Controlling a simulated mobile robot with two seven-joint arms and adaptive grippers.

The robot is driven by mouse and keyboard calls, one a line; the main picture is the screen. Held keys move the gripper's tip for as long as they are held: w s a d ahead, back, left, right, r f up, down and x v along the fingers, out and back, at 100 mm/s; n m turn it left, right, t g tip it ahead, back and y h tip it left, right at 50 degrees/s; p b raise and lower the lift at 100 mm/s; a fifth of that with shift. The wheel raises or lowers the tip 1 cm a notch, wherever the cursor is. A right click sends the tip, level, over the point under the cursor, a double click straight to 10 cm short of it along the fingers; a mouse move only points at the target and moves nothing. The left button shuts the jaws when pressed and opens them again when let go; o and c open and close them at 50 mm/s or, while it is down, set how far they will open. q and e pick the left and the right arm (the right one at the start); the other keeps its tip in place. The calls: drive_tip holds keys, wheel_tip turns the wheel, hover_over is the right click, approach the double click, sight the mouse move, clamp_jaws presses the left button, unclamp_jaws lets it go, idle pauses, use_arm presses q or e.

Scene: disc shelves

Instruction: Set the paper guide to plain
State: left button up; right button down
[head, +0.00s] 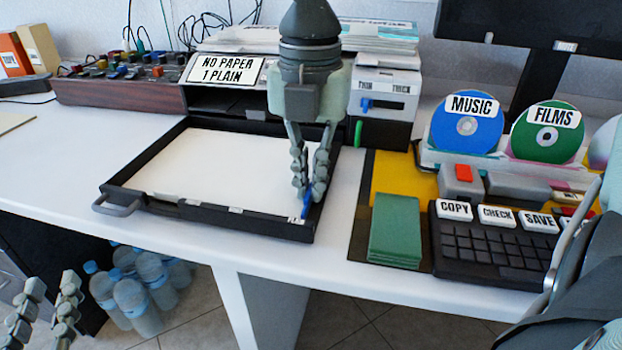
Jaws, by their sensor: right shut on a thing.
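The paper tray (123,184) is pulled out of the printer, with white paper (210,165) lying in it. A small blue piece (306,206), apparently the paper guide, stands at the tray's front right corner. My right gripper (308,195) reaches down from above and is shut on this blue piece, its fingers hiding part of it. A small white label (295,220) lies beside it on the front rim, too small to read surely. My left gripper (42,318) hangs at the bottom left, below the table, its fingers apart and empty.
The printer display (225,70) reads "NO PAPER 1 PLAIN". A thin/thick slider (366,104) and green lever (358,132) are right of the tray. Green cases (395,228), a keypad (490,255) and disc stands fill the right. The left table is mostly clear.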

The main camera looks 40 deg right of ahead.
drive_tip(key=c, duration=1.7)
unclamp_jaws()
wheel_tip(320, 180, up, 12)
